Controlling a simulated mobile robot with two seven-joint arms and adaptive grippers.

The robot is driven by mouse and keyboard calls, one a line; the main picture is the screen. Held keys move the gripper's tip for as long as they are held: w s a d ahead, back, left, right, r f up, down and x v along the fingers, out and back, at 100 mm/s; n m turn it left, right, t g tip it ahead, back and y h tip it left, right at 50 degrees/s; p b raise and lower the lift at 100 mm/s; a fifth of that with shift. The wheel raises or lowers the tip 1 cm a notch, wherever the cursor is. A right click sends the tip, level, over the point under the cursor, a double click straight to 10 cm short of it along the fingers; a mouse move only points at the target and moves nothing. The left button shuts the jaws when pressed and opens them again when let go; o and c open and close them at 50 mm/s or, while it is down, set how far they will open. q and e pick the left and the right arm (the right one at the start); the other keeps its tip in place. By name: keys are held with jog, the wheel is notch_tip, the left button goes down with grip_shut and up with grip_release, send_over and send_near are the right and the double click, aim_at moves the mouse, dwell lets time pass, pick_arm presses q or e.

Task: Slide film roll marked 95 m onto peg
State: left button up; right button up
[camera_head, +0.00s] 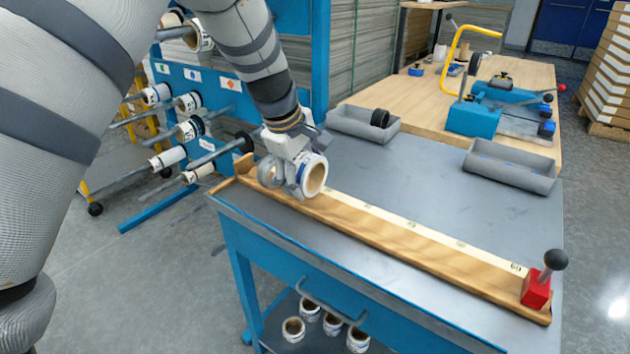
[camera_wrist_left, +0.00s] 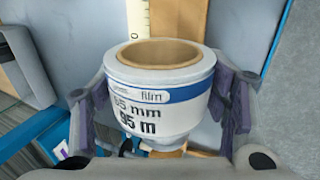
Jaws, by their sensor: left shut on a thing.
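The film roll marked 95 m (camera_head: 315,176) is white with a blue band and a brown core. In the left wrist view its label (camera_wrist_left: 140,118) reads "film", "65 mm" and "95 m", and the open core faces up in the picture. My left gripper (camera_head: 296,178) is shut on the roll, with a finger on each side, and holds it over the near-left part of the bench. The pegs are rods on a blue rack at the left; one bare rod (camera_head: 220,153) ends in a dark disc. Several pegs carry white rolls (camera_head: 166,158). My right gripper is out of view.
A wooden measuring board (camera_head: 400,240) with a red stop (camera_head: 536,288) runs along the bench front. Grey trays (camera_head: 510,166) stand behind it. Several rolls (camera_head: 332,324) stand on the lower shelf. Floor is clear between the rack and bench.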

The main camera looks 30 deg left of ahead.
pick_arm(q)
jog(key=x, duration=0.3)
jog(key=shift+a+f, duration=0.15)
jog(key=shift+f, duration=0.25)
jog(key=shift+c, duration=0.5)
jog(key=o, duration=1.4)
jog(key=shift+c, duration=0.2)
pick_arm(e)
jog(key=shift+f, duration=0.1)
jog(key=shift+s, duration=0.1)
pick_arm(q)
jog(key=shift+f, duration=0.3)
jog(key=p+v, duration=0.1)
jog(key=v, duration=1.1)
jog(key=shift+r, duration=0.3)
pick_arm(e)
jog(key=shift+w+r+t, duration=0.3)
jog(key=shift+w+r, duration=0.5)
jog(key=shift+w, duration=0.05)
